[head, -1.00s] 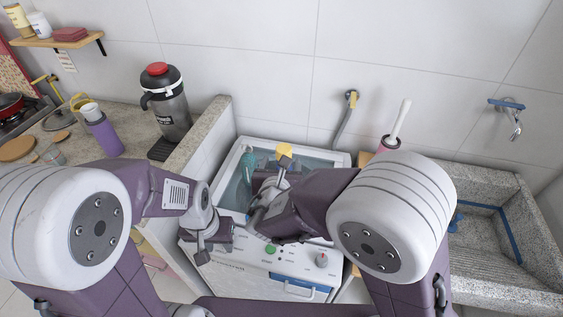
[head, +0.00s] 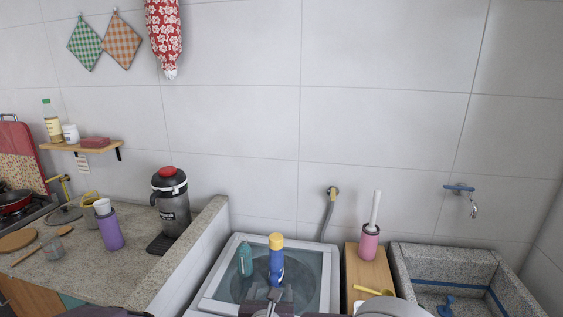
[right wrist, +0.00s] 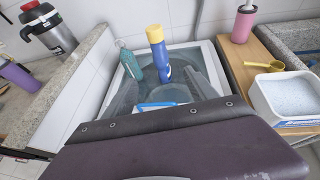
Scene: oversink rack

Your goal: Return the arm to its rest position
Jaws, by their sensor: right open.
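My right gripper (head: 273,296) shows only partly at the bottom of the head view, in front of the washing machine. In the right wrist view its two dark fingers (right wrist: 163,88) are spread apart and it is open. A blue bottle with a yellow cap (head: 276,262) stands upright over the washing machine's tub, just beyond the gripper; it also shows in the right wrist view (right wrist: 161,62). I cannot tell whether the fingers touch it. My left gripper is out of view.
A teal bottle (head: 245,259) stands left of the blue one in the washing machine (head: 218,268). On the right are a wooden stand (head: 357,268) with a pink brush holder (head: 369,242) and yellow scoop (head: 374,291), then a stone sink (head: 445,259). A counter wall (head: 200,235) borders the left.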

